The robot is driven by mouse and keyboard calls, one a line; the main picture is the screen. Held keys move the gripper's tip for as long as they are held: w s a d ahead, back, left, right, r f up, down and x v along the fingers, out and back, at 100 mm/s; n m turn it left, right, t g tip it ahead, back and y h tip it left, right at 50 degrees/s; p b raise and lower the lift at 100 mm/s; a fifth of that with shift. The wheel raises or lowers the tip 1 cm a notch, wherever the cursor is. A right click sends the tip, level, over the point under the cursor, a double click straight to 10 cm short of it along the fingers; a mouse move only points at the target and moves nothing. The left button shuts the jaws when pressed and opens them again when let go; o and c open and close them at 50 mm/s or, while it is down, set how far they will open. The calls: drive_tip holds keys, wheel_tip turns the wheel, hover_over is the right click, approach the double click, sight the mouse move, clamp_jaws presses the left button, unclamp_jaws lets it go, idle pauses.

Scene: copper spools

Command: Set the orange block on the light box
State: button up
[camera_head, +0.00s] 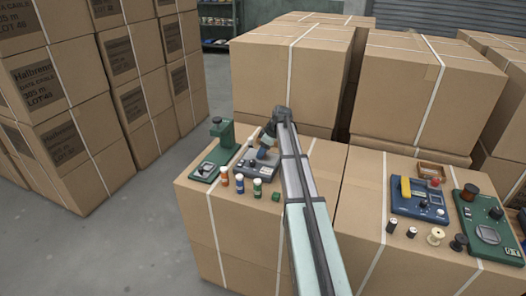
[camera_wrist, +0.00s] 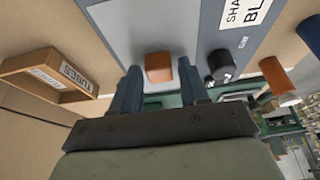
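The orange block (camera_wrist: 159,67) shows between the fingertips of my gripper (camera_wrist: 159,75) in the wrist view. A gap shows on each side of it, so the fingers are open around it and not closed on it. The block is over a flat blue-grey box with a pale panel (camera_wrist: 150,25), which I take for the light box. I cannot tell whether the block touches it. In the head view my gripper (camera_head: 265,146) is low over the grey box (camera_head: 252,170) on the left carton. The block cannot be made out there.
A black knob (camera_wrist: 219,65) and a white label sit beside the pale panel. A wooden tray marked TUBES (camera_wrist: 45,74) is close by. A green device (camera_head: 214,155) and several small bottles (camera_head: 240,183) surround the grey box. Other devices (camera_head: 418,200) stand on the right carton.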

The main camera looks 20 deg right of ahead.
drive_tip(key=shift+o, duration=0.7)
drive_tip(key=shift+r, duration=0.2)
drive_tip(key=v, duration=1.2)
